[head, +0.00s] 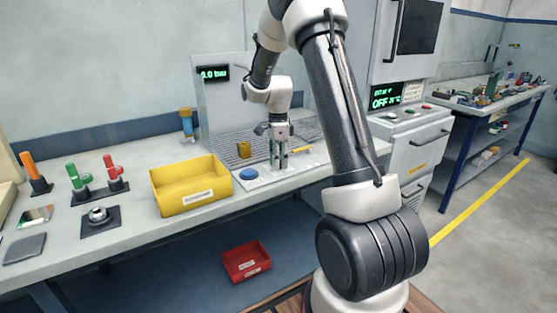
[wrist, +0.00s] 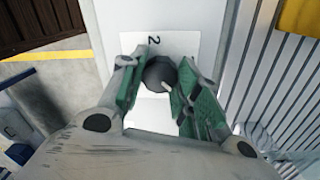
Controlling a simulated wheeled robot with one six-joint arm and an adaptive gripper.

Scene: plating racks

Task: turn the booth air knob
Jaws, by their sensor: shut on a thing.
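The booth air knob (wrist: 158,70) is a dark round knob with a pale pointer mark, seen in the wrist view on a white label (wrist: 185,43) marked with a 2. My gripper (wrist: 152,84) is shut on the knob, with a green-padded finger on each side of it. In the head view my gripper (head: 279,160) points down at the front strip of the booth, and the knob cannot be made out there. The booth's back panel (head: 228,102) carries a small green-lit display (head: 213,73) in bar; its first digit is hard to read.
A yellow bin (head: 190,186) and a blue button (head: 249,174) stand left of my gripper. A small yellow block (head: 244,149) sits on the booth's slatted floor (head: 225,146). A red bin (head: 246,262) lies below the bench. An oven reading OFF (head: 385,97) stands at right.

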